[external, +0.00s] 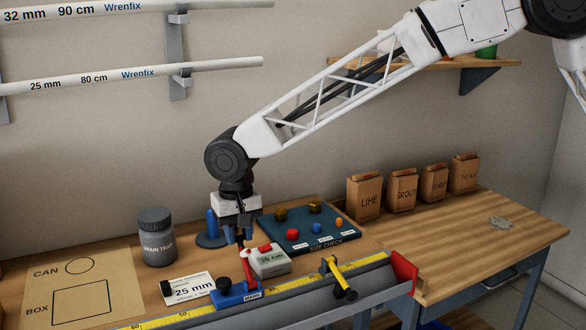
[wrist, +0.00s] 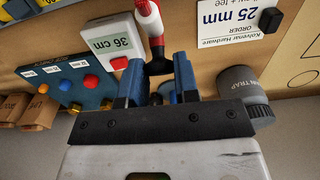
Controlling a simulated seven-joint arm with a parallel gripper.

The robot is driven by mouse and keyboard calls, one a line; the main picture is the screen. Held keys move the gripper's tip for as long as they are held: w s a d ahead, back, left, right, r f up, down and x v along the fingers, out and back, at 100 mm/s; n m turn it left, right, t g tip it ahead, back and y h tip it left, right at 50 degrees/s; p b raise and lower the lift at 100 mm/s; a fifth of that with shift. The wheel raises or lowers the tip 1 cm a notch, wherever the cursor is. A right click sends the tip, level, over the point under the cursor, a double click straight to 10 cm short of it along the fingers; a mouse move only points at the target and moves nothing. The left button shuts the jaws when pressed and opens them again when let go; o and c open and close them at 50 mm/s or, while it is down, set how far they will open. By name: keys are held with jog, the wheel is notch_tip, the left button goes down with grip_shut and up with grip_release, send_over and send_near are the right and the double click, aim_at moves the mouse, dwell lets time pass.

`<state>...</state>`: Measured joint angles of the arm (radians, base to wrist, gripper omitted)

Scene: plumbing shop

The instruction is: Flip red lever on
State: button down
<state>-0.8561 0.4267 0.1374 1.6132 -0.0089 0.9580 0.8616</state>
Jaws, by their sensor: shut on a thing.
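The red lever (external: 247,268) stands at the work table, between the blue block on the yellow ruler and the grey 36 cm display box. In the wrist view the lever (wrist: 156,42) is red with a white band and a black end. My gripper (external: 240,238) points down over it. In the wrist view my gripper (wrist: 158,72) has its blue fingers on either side of the lever's black end, shut on it. The fingers partly hide that end, and I cannot make out the lever's pivot.
The display box (external: 270,262) with a red button is close at the right. The blue block (external: 236,294) and yellow clamp (external: 338,274) sit along the ruler. A blue post (external: 211,228), drain trap jar (external: 157,240) and size check board (external: 300,232) stand nearby.

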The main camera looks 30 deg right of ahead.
jog(key=shift+s+r, duration=0.1)
jog(key=shift+s+r+t, duration=0.25)
jog(key=shift+s+t, duration=0.2)
jog(key=shift+t, duration=0.1)
jog(key=shift+s+r+t, duration=0.25)
jog(key=shift+s+t, duration=0.2)
jog(key=shift+t, duration=0.1)
jog(key=shift+s+r+t, duration=0.25)
jog(key=shift+s+t, duration=0.8)
jog(key=shift+t, duration=0.05)
jog(key=shift+s+r+t, duration=0.2)
jog(key=shift+s+t, duration=0.85)
jog(key=shift+t, duration=0.05)
jog(key=s+f+t, duration=0.2)
jog(key=s+t, duration=0.5)
jog(key=t, duration=1.3)
send_near(249, 251)
jog(key=shift+s+r+v, duration=0.15)
jog(key=shift+v, duration=1.1)
jog(key=shift+s+r+v, duration=0.15)
jog(key=shift+v, duration=1.15)
